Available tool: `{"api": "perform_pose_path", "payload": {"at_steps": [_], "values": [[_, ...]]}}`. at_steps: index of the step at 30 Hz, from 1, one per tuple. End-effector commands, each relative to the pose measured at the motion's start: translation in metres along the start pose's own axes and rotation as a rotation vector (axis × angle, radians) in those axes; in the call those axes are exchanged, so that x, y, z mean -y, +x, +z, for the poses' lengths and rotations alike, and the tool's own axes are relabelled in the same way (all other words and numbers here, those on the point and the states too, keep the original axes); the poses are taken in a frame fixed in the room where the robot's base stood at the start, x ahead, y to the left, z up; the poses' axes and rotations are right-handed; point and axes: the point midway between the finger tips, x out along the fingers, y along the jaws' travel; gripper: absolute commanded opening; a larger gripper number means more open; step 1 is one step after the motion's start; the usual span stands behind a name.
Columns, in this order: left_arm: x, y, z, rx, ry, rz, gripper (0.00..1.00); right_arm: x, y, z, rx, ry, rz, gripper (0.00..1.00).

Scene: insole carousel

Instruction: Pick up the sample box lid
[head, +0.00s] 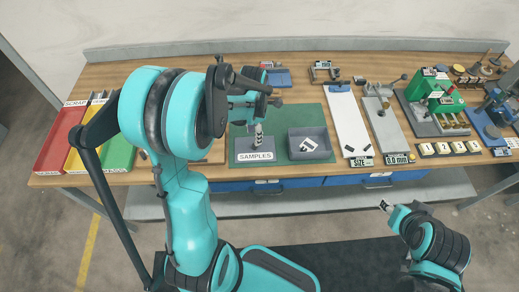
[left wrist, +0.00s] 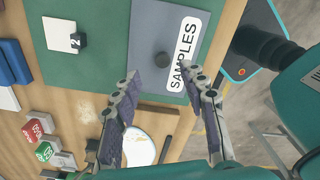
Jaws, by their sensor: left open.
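The sample box lid (head: 242,157) is a flat grey plate with a white SAMPLES label, lying on a green mat. In the left wrist view the lid (left wrist: 149,22) shows a round dark knob (left wrist: 165,60) standing up near its middle. My left gripper (head: 258,142) is above the lid, pointing down, and hides part of it in the head view. In the left wrist view the fingers (left wrist: 166,100) are spread, with nothing between them, and the knob is beyond them. My right gripper (head: 385,205) is low in front of the bench, away from the lid; its fingers are too small to read.
A grey open box (head: 310,133) with white pieces inside stands just right of the lid. Red, yellow and green bins (head: 62,140) are at the left. A white board (head: 345,125) and fixtures (head: 435,100) fill the right side. The green mat (head: 310,108) has bare room behind.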

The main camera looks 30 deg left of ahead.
Motion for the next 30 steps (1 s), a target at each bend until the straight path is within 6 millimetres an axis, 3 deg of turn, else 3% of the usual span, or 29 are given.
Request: {"api": "perform_pose_path", "payload": {"at_steps": [9,19,24,30], "values": [[0.004,0.047,0.001,0.001,0.003,0.001,0.43,0.000,0.016,0.011,0.000,0.000,0.000,0.40],[0.005,0.053,0.000,0.001,0.004,0.001,0.43,0.000,0.016,0.012,0.000,0.000,0.000,0.40],[0.005,0.053,0.000,0.001,0.004,0.001,0.00,0.000,0.016,0.012,0.000,0.000,0.000,0.40],[0.005,0.053,0.000,0.001,0.004,0.001,0.00,0.000,0.016,0.012,0.000,0.000,0.000,0.40]]}}
